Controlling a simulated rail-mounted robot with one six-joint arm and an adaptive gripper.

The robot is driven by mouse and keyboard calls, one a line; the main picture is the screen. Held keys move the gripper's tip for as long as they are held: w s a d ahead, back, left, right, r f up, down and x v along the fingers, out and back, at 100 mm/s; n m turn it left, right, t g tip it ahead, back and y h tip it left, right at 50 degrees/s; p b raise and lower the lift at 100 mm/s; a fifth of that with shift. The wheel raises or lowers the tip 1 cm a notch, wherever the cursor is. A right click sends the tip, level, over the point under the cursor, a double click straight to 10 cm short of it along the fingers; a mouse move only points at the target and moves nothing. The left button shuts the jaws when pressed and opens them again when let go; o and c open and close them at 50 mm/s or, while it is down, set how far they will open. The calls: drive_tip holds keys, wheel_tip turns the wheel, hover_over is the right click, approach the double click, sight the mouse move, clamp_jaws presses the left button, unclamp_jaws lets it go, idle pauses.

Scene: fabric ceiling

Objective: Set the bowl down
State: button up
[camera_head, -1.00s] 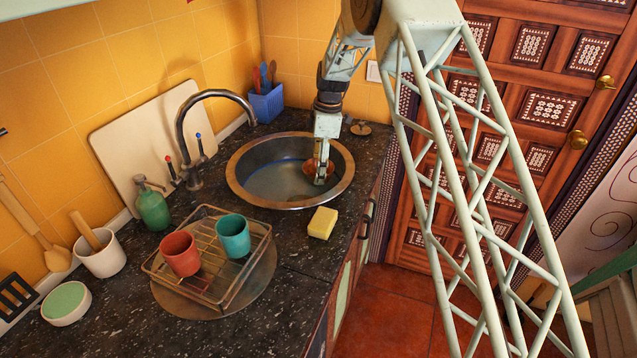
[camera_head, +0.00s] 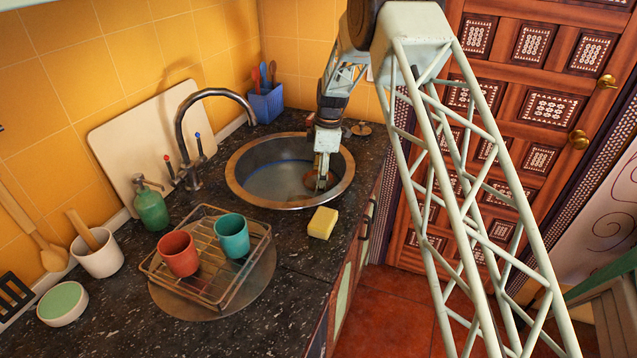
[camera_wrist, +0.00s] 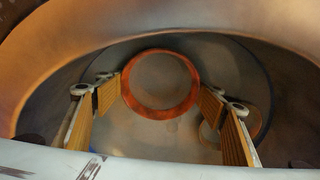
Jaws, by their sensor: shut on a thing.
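The bowl shows in the wrist view as an orange-red round rim (camera_wrist: 160,113) with a greyish inside. It sits between the two fingers of my gripper (camera_wrist: 163,100), which is shut on it. In the head view my gripper (camera_head: 321,180) reaches down into the right part of the round metal sink (camera_head: 237,187). I cannot tell whether the bowl touches the sink floor.
The sink wall surrounds my gripper closely on the right. A curved tap (camera_head: 181,125) stands at the left of the sink. A yellow sponge (camera_head: 322,223) lies at its front edge. A wire rack (camera_head: 190,290) holds a red cup (camera_head: 178,254) and a teal cup (camera_head: 232,236).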

drive_tip(key=shift+f, duration=0.2)
idle(0.3)
drive_tip(key=o, duration=1)
drive_tip(key=shift+c, duration=0.2)
drive_tip(key=shift+r, duration=0.1)
wheel_tip(320, 180, up, 12)
drive_tip(key=d+p, duration=0.1)
drive_tip(key=p, duration=0.1)
drive_tip(key=shift+d, duration=0.2)
drive_tip(key=shift+w, duration=0.1)
drive_tip(key=shift+r, duration=0.15)
idle(0.4)
